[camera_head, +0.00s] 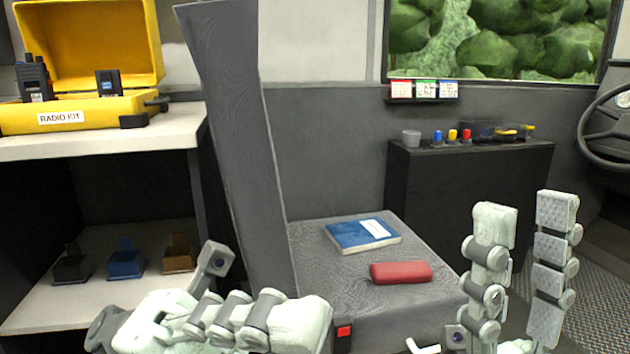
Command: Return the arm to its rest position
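My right gripper (526,215) stands at the lower right with its two pale, jointed fingers pointing up. The fingers are apart and nothing is between them. It is to the right of the seat and in front of the dark cabinet. My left gripper (245,318) lies low in the view, left of centre, in front of the seat's left side. One jointed finger stretches to the right. I cannot make out both of its fingertips or the gap between them. I see nothing held in it.
A blue book (361,234) and a red case (401,272) lie on the grey seat (315,265). A yellow radio kit (85,112) stands on the left counter (160,138). A dark cabinet (470,185) carries a cup (411,138) and small coloured items. A steering wheel (590,140) is at right.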

